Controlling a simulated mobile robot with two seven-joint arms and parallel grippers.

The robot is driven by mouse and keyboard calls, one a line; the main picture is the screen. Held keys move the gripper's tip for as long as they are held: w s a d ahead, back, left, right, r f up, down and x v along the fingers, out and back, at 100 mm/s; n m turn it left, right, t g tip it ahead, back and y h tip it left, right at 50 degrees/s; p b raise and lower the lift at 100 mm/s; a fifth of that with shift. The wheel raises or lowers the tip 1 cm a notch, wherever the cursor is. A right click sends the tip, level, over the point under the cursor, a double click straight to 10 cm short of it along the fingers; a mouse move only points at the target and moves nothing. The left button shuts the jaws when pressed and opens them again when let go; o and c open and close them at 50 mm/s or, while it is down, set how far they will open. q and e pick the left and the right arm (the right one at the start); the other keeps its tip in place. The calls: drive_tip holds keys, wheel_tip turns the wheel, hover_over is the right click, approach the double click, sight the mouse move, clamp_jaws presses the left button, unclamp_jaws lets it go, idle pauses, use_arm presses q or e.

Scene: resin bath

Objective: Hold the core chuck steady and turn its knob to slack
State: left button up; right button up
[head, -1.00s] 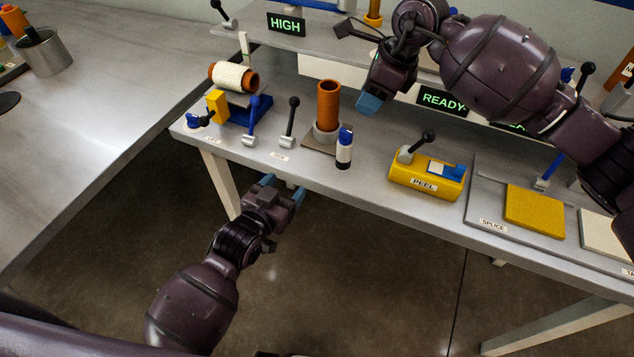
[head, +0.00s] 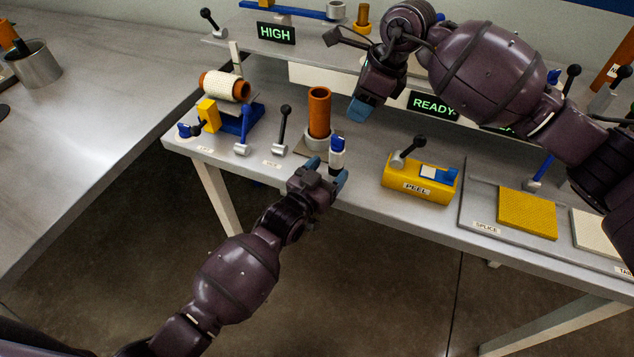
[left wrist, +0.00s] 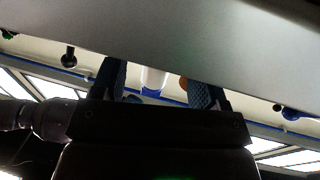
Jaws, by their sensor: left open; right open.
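A brown core tube (head: 319,108) stands upright in a grey collar (head: 318,140) on a small plate near the bench's front edge; this looks like the core chuck, but I cannot make out its knob for certain. A small white bottle-like piece with a blue top (head: 337,157) stands just right of it. My left gripper (head: 327,173) is open at the front edge, its fingers around or just before this piece, which shows between them in the left wrist view (left wrist: 152,78). I cannot tell whether they touch. My right gripper (head: 357,110) is open and empty, behind and right of the tube.
Left of the tube are a white roll (head: 226,86) on a blue cradle, a yellow block (head: 208,115) with a blue knob (head: 184,130), and upright levers (head: 284,125). The yellow PEEL box (head: 420,182) stands to the right. Some bench top between tube and PEEL box is clear.

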sight(332, 166)
use_arm(q)
drive_tip(key=shift+x, duration=2)
drive_tip(key=c, duration=1.1)
drive_tip(key=shift+c, duration=0.2)
